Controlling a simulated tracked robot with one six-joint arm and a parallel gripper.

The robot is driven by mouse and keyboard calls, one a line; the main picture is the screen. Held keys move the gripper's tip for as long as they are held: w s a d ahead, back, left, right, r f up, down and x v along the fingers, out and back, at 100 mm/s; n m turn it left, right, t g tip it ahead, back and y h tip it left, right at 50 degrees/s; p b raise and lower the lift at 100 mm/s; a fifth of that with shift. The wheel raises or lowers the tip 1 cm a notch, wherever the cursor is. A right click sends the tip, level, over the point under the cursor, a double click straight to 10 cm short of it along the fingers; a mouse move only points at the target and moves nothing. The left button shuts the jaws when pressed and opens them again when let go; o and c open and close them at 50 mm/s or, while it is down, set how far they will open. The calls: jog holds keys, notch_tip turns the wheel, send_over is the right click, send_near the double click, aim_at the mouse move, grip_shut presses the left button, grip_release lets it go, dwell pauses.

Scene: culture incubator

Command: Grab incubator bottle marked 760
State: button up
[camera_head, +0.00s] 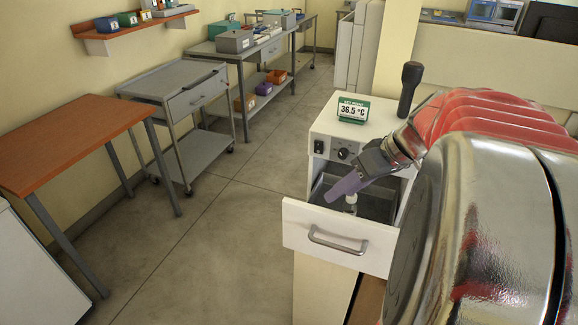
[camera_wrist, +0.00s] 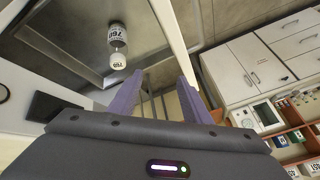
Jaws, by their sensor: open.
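The bottle (camera_wrist: 117,35) marked 760 stands in the open drawer (camera_head: 325,240) of the white incubator (camera_head: 322,125). In the wrist view it has a clear body, a white label and a white cap that also reads 760. In the head view only its pale top (camera_head: 350,198) shows, just below my gripper (camera_head: 338,192). My gripper's purple fingers also show in the wrist view (camera_wrist: 159,77). They are apart with nothing between them, and the bottle is to their left in that view. The bottle's lower part is hidden by the drawer front in the head view.
A sign (camera_head: 353,109) reading 36.5 °C and a black-handled post (camera_head: 408,88) are on top of the incubator. The drawer's walls and front surround the bottle. A grey cart (camera_head: 183,85) and a wooden table (camera_head: 70,150) stand left, across clear floor.

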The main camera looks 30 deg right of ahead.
jog(key=n+t+y, duration=0.2)
jog(key=n+t, duration=0.3)
send_near(355, 202)
jog(key=shift+w+f, duration=0.4)
jog(key=shift+w, duration=0.2)
jog(key=x, duration=0.8)
jog(key=shift+w+a, duration=0.15)
jog(key=shift+w, duration=0.15)
jog(key=shift+x, duration=2.65)
jog(key=shift+r, duration=0.15)
